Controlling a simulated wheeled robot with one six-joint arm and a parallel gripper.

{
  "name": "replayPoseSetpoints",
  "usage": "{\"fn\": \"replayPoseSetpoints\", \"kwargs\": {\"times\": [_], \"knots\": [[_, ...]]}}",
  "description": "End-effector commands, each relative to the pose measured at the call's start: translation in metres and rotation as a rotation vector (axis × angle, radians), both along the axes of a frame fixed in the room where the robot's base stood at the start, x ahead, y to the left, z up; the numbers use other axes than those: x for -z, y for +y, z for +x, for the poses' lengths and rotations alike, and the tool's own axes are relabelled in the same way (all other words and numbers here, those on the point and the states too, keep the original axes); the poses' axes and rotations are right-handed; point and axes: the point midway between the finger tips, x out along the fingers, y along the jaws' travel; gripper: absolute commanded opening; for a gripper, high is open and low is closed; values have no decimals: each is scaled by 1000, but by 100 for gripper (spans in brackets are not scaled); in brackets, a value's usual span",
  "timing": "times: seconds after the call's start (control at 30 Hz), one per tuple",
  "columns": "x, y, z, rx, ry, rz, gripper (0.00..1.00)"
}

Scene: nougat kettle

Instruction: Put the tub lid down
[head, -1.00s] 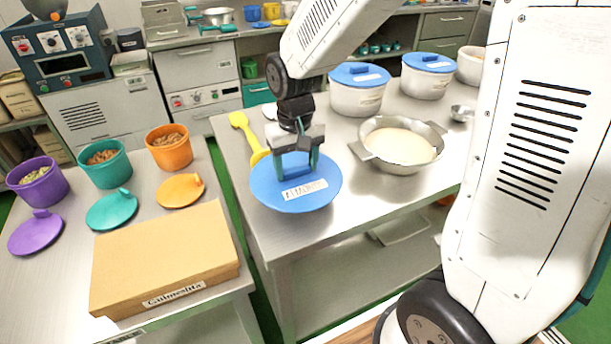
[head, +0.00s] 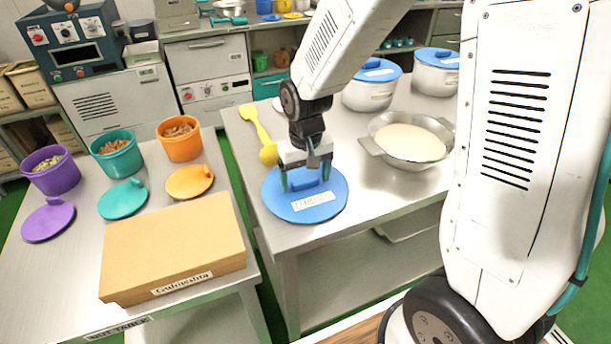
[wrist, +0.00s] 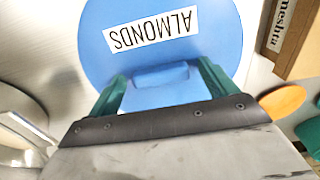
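The tub lid is a round blue disc (head: 322,207) with a white ALMONDS label. It appears to lie flat on the right steel table near its front-left corner. It also fills the upper middle of the wrist view (wrist: 105,60), where its blue handle (wrist: 160,76) shows. My gripper (head: 306,184) is down at the lid, with its teal fingers on either side of the handle. In the wrist view the fingers (wrist: 160,75) look spread, with narrow gaps beside the handle. The underside of the lid is hidden.
A yellow spoon-like tool (head: 257,130) lies behind the lid. A steel pan of cream-coloured contents (head: 410,143) stands to its right, with blue-lidded white tubs (head: 370,94) behind. The left table holds a cardboard box (head: 170,245), open tubs and coloured lids.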

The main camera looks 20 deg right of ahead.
Motion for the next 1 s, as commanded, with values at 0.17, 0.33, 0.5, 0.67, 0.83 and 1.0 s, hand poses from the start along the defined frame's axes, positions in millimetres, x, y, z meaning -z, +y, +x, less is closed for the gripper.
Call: {"fn": "replayPoseSetpoints", "kwargs": {"times": [0.17, 0.33, 0.5, 0.67, 0.83, 1.0], "knots": [[0, 0, 0, 0, 0, 0, 85], [-11, 0, 1, 0, -4, 0, 85], [-44, 0, 1, 0, -7, 1, 85], [-79, 0, 1, 0, -6, 1, 85], [-107, 0, 1, 0, -4, 0, 85], [-121, 0, 0, 0, -2, 0, 85]]}}
